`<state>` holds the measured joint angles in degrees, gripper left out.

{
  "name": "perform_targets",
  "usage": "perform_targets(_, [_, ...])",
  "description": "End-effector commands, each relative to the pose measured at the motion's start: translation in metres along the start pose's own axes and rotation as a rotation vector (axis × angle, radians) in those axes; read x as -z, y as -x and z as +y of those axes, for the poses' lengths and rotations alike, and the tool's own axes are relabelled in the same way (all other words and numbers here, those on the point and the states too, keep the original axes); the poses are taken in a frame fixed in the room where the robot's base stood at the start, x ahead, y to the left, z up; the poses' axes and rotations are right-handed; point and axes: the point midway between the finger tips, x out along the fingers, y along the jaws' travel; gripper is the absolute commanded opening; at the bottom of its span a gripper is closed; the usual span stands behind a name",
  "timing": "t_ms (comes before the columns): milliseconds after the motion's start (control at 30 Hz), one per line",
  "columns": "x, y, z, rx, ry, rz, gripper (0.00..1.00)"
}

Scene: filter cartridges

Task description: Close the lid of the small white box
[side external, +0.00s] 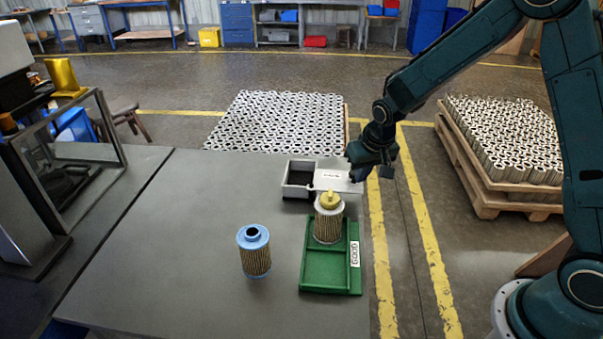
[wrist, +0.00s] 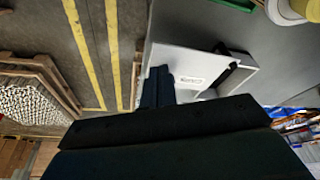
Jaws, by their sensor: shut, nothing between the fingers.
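The small white box (side external: 298,192) stands open near the far right edge of the grey table, its dark inside showing. Its white lid (side external: 335,187) lies folded out to the right, with a small printed label. In the wrist view the lid (wrist: 180,60) is flat beside the box (wrist: 240,78). My gripper (side external: 354,177) is shut and empty at the lid's outer right end. In the wrist view my fingers (wrist: 158,86) overlap the lid's edge; I cannot tell whether they touch it.
A green tray (side external: 325,267) marked GOOD holds a yellow-topped filter (side external: 328,222) just in front of the box. A blue-capped filter (side external: 255,256) stands left of it. The table (side external: 180,250) is clear further left. A metal frame (side external: 75,150) stands at the far left.

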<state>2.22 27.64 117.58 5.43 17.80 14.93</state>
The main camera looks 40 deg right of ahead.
Motion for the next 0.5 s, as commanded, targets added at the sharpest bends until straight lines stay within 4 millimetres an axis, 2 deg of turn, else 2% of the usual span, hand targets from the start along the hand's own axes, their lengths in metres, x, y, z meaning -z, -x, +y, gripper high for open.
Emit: perform_targets(500, [0.0032, -0.0011, 0.0019, 0.008, 0.027, 0.000, 0.00])
